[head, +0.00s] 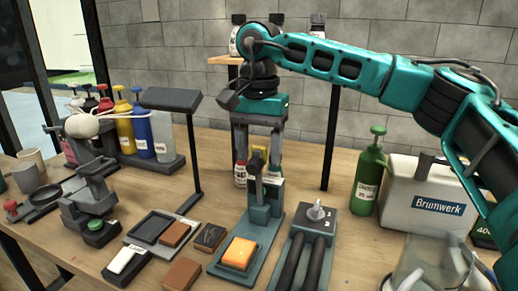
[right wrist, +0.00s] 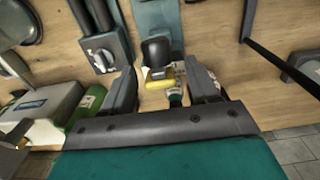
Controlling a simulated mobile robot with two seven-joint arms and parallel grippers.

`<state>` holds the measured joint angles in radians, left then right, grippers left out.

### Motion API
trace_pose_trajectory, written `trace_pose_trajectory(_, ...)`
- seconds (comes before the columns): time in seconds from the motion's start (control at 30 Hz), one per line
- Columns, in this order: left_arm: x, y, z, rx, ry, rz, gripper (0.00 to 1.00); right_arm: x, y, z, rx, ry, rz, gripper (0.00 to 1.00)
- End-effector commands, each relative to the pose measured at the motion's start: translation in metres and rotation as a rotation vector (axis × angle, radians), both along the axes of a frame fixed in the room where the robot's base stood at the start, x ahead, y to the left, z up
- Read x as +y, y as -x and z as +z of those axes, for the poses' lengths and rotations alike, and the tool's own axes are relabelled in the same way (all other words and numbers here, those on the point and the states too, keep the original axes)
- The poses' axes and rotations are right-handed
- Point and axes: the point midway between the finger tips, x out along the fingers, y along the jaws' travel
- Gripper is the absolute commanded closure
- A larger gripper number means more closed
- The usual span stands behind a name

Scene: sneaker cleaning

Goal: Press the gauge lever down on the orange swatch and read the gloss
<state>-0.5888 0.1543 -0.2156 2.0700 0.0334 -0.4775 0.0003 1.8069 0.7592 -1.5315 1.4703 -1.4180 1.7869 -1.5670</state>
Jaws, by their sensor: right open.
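The orange swatch (head: 240,252) lies on the teal base plate of the gauge, at the front centre of the table. The gauge (head: 262,212) rises behind the swatch as a teal block with an upright lever (head: 254,168) ending in a dark knob. My right gripper (head: 258,158) points down just behind and above the lever, open and empty. In the right wrist view the dark lever knob (right wrist: 155,50) lies beyond the open fingers (right wrist: 161,88), near the middle. My left gripper is not in view.
Right of the gauge stands a twin-bar device with a grey dial (head: 317,213). A green bottle (head: 369,180) and a white Brunwerk box (head: 432,195) stand farther right. A black lamp (head: 172,101) and coloured bottles (head: 133,125) are at left. Small pads crowd the front left.

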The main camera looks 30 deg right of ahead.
Motion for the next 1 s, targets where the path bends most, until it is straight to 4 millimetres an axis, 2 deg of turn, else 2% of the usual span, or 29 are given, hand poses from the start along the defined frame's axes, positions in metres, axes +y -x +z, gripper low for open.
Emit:
trace_pose_trajectory(0.07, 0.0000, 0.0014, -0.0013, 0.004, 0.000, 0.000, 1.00, -0.0001, 0.0000, 0.0001, 0.000, 0.000, 0.000, 0.46)
trace_pose_trajectory(0.63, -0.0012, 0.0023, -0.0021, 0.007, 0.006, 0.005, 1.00, -0.0001, 0.0001, 0.0005, 0.000, 0.000, 0.000, 1.00)
trace_pose_trajectory(1.0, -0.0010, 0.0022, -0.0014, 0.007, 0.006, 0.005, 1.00, 0.0002, -0.0010, 0.0009, -0.001, 0.003, 0.000, 1.00)
